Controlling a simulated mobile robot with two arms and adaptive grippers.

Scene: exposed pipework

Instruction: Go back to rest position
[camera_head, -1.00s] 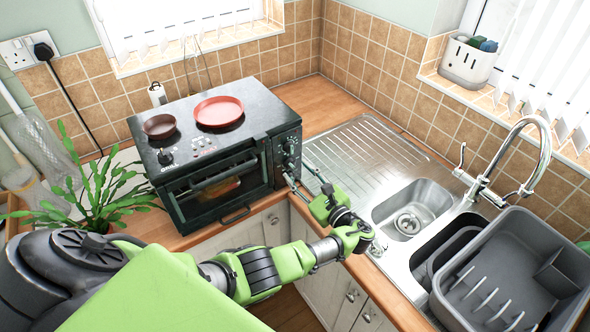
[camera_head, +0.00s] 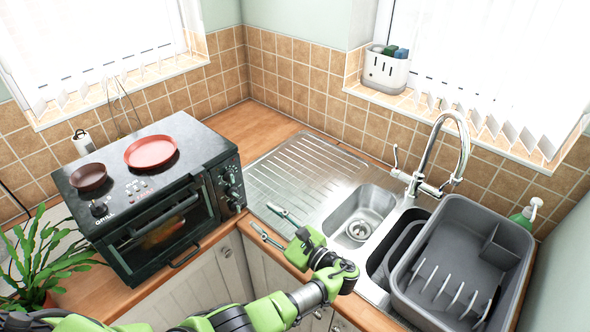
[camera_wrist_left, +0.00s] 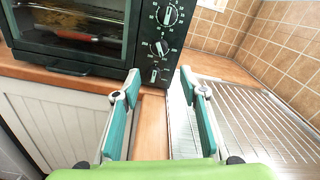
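My left gripper (camera_head: 276,225) is open and empty in front of the sink's drainboard, at the counter's front edge. In the left wrist view its two teal-lined fingers (camera_wrist_left: 160,88) stand apart with nothing between them, facing the oven's right front corner and control knobs. My left arm comes in from the bottom left of the head view. The black mini oven (camera_head: 150,205) stands to the left of the gripper with its door shut, and something reddish shows inside through the glass. My right gripper is not in view.
A red plate (camera_head: 150,152) and a dark brown one (camera_head: 88,177) lie on the oven. The steel sink (camera_head: 385,215) and tap (camera_head: 455,150) are to the right, with a grey dish rack (camera_head: 450,225). A potted plant (camera_head: 40,255) stands at the left.

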